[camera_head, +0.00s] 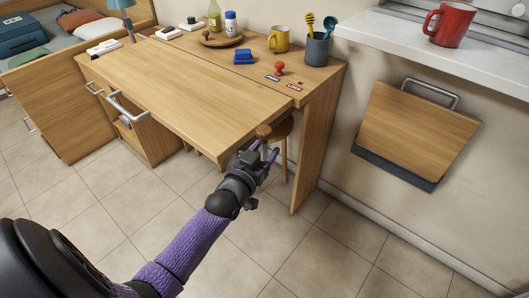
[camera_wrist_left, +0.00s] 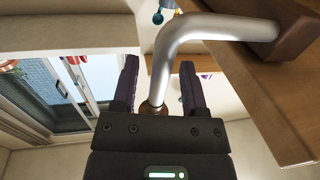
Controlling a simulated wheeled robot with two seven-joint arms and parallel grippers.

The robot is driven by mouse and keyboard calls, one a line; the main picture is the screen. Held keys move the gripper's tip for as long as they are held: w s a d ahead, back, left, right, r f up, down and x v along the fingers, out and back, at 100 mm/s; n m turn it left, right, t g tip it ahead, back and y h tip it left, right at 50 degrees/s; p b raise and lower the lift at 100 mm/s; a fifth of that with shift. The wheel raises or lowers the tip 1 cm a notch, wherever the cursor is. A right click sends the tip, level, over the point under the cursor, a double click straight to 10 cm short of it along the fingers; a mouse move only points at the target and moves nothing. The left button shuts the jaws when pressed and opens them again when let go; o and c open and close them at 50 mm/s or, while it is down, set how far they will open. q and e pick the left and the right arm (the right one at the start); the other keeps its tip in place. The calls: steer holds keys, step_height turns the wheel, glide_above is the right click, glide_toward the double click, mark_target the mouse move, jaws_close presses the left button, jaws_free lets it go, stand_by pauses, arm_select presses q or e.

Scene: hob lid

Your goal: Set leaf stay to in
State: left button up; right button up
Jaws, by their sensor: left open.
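The leaf stay appears to be the bent metal bar in the left wrist view (camera_wrist_left: 165,60), which runs from a brown wooden block (camera_wrist_left: 290,28) at upper right down to a brown round end. In the head view, a brown wooden knob (camera_head: 263,131) shows below the table leaf (camera_head: 205,115) edge. Whether a finger touches the bar cannot be told. My right gripper is not in view.
A round stool (camera_head: 283,130) stands under the table behind my left gripper. The table's right leg panel (camera_head: 315,150) is close by on the right. The tiled floor (camera_head: 330,245) in front is clear.

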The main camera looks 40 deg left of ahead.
arm_select(q)
jaws_close()
stand_by(1.4)
